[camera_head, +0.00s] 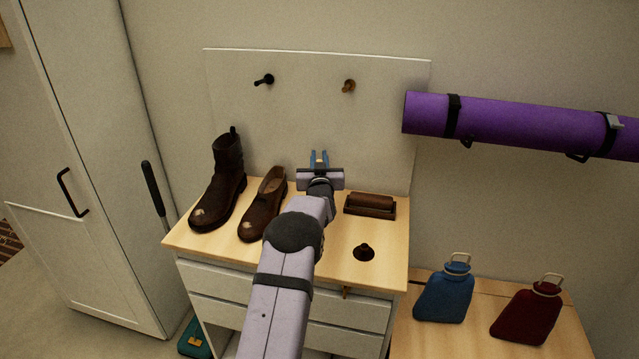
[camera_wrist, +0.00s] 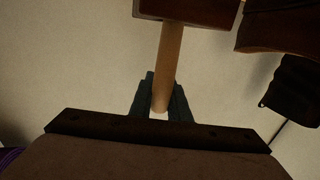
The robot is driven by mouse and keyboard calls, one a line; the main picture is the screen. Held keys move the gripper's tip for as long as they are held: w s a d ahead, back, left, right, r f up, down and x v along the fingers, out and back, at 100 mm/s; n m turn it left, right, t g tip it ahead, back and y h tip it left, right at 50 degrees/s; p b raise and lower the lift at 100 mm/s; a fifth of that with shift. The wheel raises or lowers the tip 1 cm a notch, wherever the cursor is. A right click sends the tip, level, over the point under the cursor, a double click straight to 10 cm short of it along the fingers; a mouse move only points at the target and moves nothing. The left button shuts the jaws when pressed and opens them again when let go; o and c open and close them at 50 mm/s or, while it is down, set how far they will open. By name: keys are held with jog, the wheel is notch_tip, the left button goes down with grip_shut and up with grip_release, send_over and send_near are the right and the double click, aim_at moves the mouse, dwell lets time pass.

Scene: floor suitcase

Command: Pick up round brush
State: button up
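A small dark round piece with a knob (camera_head: 364,252), which looks like the round brush, sits on the wooden cabinet top (camera_head: 285,262). My gripper (camera_head: 319,158) is left of it and farther back, near the white board, with its fingers a little apart in the head view. In the wrist view, a tan rod-like piece (camera_wrist: 167,65) runs from a dark brown block (camera_wrist: 185,9) down between the fingers (camera_wrist: 163,80). I cannot tell whether the fingers press on the rod. My wrist hides this area in the head view.
A worn boot (camera_head: 219,182) and a low shoe (camera_head: 264,205) stand left of my gripper. A brown wooden block-like piece (camera_head: 370,206) lies to its right. The white board (camera_head: 305,105) with two pegs rises behind. A purple roll (camera_head: 510,122) hangs at the right.

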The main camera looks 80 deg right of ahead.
grip_shut()
jog(key=shift+r, duration=0.2)
